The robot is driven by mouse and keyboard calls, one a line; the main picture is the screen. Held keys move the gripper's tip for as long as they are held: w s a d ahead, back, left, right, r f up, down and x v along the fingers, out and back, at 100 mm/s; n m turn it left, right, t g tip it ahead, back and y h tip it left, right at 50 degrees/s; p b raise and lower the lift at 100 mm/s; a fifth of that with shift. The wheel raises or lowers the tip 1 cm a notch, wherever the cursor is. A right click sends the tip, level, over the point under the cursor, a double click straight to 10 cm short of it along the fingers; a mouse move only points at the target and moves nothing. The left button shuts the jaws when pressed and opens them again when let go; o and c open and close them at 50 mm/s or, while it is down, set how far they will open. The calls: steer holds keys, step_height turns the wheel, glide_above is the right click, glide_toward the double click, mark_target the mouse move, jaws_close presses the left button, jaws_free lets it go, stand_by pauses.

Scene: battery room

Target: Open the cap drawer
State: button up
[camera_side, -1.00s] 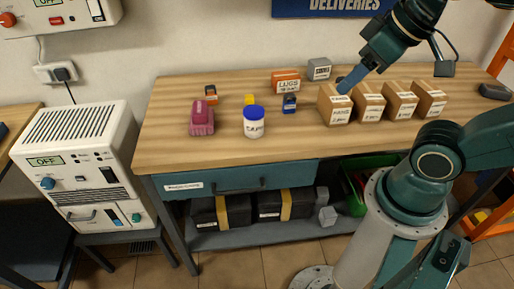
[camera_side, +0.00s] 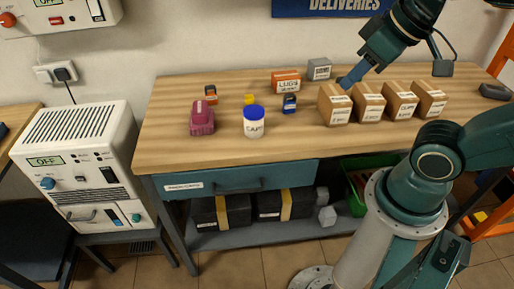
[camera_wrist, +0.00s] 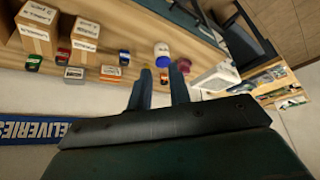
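A teal drawer (camera_side: 222,181) with a dark handle and a white label sits under the front edge of the wooden bench. It looks shut, and its label is too small to read surely. A white jar (camera_side: 254,126) with a blue lid and a caps-like label stands on the bench above it; it also shows in the wrist view (camera_wrist: 161,58). My gripper (camera_side: 346,82) is above the back of the bench by the cardboard boxes, far up and right of the drawer. In the wrist view my gripper (camera_wrist: 160,77) has its two fingers apart with nothing between them.
Several cardboard boxes (camera_side: 335,107) stand in a row at right. A pink object (camera_side: 201,121), an orange box (camera_side: 285,81) and a blue item (camera_side: 289,104) are on the bench. Black cases (camera_side: 222,212) lie on the shelf below. A white unit (camera_side: 82,150) stands left.

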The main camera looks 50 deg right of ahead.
steer(key=shift+w, duration=0.25)
jaws_close()
steer(key=w+a+f+m+g, duration=0.1)
steer(key=w+a+f+m, duration=0.25)
steer(key=w, duration=0.25)
steer(key=w+a+f+m+g, duration=0.1)
steer(key=w+a+f+m, duration=0.1)
steer(key=w+f, duration=0.4)
steer(key=w+a+f+m+h, duration=0.1)
steer(key=w+a+f, duration=0.2)
steer(key=f, duration=0.5)
steer(key=w+a+f+m+h, duration=0.1)
steer(key=w+a+f+m, duration=0.1)
steer(key=a+f, duration=0.4)
step_height(320, 180, down, 2)
steer(key=shift+w+f+g+h, duration=0.1)
steer(key=shift+w+g+h, duration=0.3)
steer(key=shift+w, duration=0.15)
